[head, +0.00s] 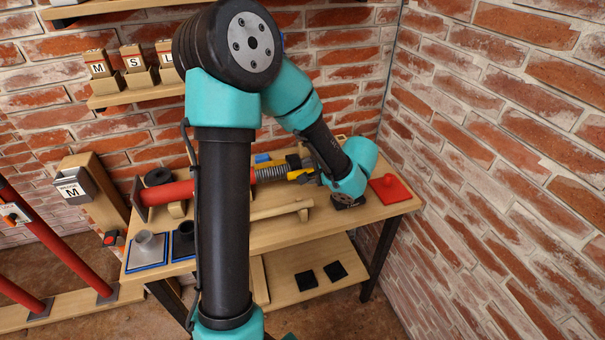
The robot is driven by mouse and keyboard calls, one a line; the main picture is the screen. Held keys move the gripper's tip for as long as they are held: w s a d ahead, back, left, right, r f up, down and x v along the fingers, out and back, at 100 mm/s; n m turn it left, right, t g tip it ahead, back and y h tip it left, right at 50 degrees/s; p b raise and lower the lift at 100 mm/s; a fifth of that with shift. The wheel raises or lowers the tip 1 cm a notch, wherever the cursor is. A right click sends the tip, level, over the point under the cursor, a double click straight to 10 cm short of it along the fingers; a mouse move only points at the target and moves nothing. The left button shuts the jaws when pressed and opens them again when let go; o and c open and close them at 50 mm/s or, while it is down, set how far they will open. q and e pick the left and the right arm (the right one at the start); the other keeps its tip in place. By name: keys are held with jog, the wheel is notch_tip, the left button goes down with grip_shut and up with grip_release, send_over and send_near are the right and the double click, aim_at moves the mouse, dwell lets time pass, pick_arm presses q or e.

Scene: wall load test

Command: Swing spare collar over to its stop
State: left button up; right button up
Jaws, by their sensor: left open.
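A red prop tube (170,192) with a grey threaded section (268,173) lies on wooden cradles along the bench. What looks like the spare collar, a yellow piece (301,175), sits at the right end of the thread. My left arm reaches over the bench from above, and its left gripper (309,166) is close to the collar. The gripper is open; its fingers are small and partly hidden by the wrist, and I cannot tell whether they touch the collar. The stop cannot be made out. My right gripper is not in view.
The wooden bench (272,233) also holds a black ring (158,176), a grey flanged piece (148,247), a wooden bar (270,210) and a red plate (391,188). Two black pads lie on the lower shelf (286,263). Brick walls close the back and right.

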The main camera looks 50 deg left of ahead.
aim_at(302, 172)
pick_arm(q)
jog(key=shift+x, duration=2.5)
grip_shut()
